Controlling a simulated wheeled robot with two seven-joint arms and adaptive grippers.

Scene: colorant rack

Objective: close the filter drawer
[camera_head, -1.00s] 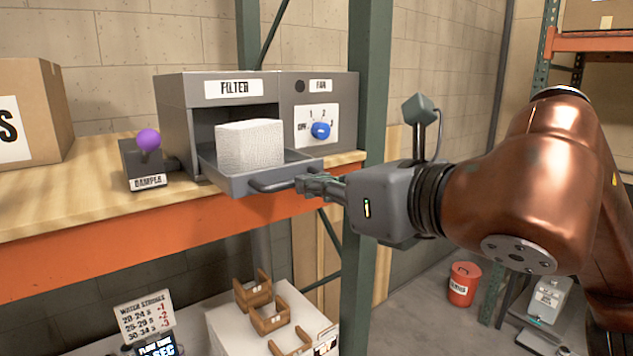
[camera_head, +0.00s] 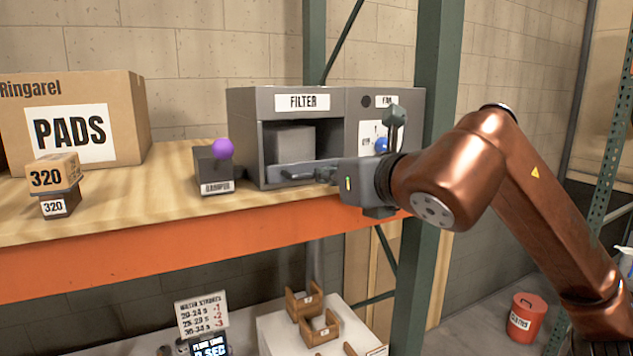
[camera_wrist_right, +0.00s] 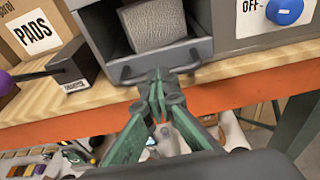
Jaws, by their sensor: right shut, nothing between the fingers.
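The grey filter unit (camera_head: 237,130) stands on the wooden shelf, with a FILTER label above its opening. A grey textured filter block (camera_head: 294,139) is inside, also seen in the right wrist view (camera_wrist_right: 153,24). The drawer handle (camera_wrist_right: 135,75) runs along the drawer front. My right gripper (camera_head: 326,174) is shut and empty at the right part of the drawer front; its green fingers (camera_wrist_right: 157,83) seem to touch it. My left gripper is not in view.
A damper box (camera_head: 213,172) with a purple knob stands left of the unit. The fan panel with a blue knob (camera_head: 381,145) is partly hidden by my right arm. A green post (camera_head: 438,90) rises at right. A PADS carton (camera_head: 115,118) stands at left.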

